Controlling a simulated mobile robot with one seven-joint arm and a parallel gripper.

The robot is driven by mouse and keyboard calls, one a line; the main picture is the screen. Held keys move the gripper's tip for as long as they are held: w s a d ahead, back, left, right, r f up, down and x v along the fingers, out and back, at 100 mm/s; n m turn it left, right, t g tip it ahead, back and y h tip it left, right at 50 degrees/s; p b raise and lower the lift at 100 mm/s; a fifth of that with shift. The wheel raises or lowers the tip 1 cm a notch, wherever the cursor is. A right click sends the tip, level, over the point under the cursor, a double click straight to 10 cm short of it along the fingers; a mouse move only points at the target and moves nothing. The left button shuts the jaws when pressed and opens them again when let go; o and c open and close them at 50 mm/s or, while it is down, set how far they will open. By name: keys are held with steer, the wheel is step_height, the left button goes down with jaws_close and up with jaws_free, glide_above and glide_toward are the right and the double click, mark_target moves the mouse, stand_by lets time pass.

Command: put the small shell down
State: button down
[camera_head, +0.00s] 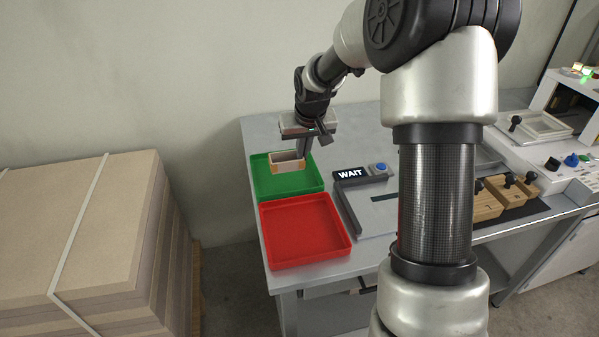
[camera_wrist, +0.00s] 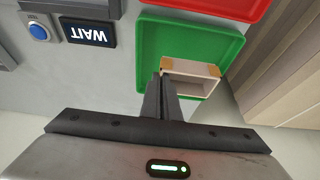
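The small shell (camera_head: 287,164) is an open-topped box with tan and pale walls. In the head view it appears over the far part of the green tray (camera_head: 268,190). My gripper (camera_head: 303,153) points down at the shell's right side. In the wrist view the fingers (camera_wrist: 162,78) are nearly together, with one wall of the shell (camera_wrist: 192,68) at their tips. They look shut on that wall. The green tray (camera_wrist: 222,50) shows around the shell. I cannot tell whether the shell's underside touches the tray floor.
An empty red tray (camera_head: 303,230) stands in front of the green one. A WAIT sign (camera_head: 350,174) and a blue button (camera_head: 380,167) are to the right. Wooden blocks (camera_head: 487,205) lie beyond my arm. Stacked board (camera_head: 80,230) stands left of the table.

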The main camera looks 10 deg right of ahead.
mark_target(303, 164)
steer(key=shift+f+b, duration=0.5)
steer(key=shift+f, duration=2.15)
steer(key=shift+f, duration=0.2)
steer(key=c, duration=2)
jaws_free()
steer(key=shift+r, duration=0.6)
steer(key=p+v, duration=0.2)
steer(key=v, duration=0.9)
steer(key=shift+s, duration=0.25)
